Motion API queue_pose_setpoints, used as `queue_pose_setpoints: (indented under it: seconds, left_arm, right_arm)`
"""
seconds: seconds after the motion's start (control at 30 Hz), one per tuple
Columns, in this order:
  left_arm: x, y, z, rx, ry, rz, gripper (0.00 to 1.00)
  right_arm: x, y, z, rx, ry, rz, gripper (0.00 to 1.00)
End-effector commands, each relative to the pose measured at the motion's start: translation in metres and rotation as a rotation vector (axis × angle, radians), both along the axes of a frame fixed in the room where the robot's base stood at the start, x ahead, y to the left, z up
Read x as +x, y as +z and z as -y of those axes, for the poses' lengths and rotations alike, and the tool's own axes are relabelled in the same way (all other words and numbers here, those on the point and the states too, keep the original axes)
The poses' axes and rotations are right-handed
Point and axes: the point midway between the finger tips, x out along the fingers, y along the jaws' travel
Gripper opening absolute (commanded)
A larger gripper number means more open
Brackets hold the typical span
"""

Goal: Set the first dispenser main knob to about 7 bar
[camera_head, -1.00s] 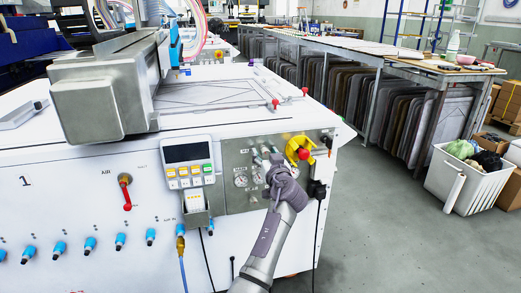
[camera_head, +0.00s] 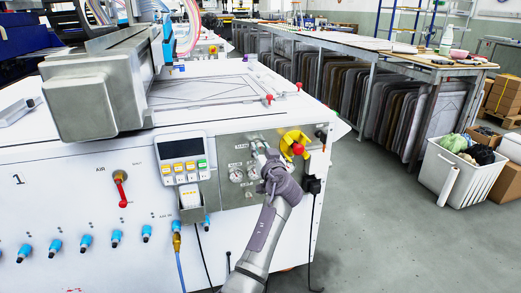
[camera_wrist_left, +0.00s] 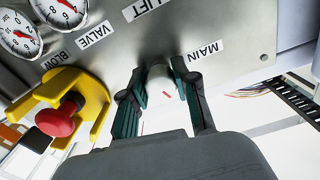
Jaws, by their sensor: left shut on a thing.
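My left gripper (camera_head: 260,152) is at the upper part of the grey control panel on the white machine's front. In the left wrist view its two dark green fingers (camera_wrist_left: 160,92) are closed on opposite sides of a pale, round main knob (camera_wrist_left: 160,78) with a small red mark. A "MAIN" label (camera_wrist_left: 205,53) is beside it. My right gripper is out of view.
A yellow switch guard (camera_head: 287,139) with a red knob (camera_head: 298,149) is just right of the gripper; it also shows in the wrist view (camera_wrist_left: 88,88). A keypad with a screen (camera_head: 181,149) is left of the panel. Open floor (camera_head: 385,215) lies to the right.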

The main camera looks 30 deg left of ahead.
Motion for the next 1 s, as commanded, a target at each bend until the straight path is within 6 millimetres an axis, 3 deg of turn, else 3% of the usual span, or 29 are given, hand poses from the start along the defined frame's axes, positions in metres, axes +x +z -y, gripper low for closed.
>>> queue_pose_setpoints:
  seconds: [0.33,0.77,1.0]
  left_arm:
    - [0.0,0.003,0.0,0.174,0.0,-0.2,0.0]
    - [0.0,0.004,-0.001,0.44,0.0,-0.513,0.0]
    - [0.0,0.005,-0.001,0.589,0.0,-0.685,0.0]
  right_arm:
    - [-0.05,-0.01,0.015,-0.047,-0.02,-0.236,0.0]
    - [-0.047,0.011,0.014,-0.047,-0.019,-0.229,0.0]
    - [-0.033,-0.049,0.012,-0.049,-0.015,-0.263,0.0]
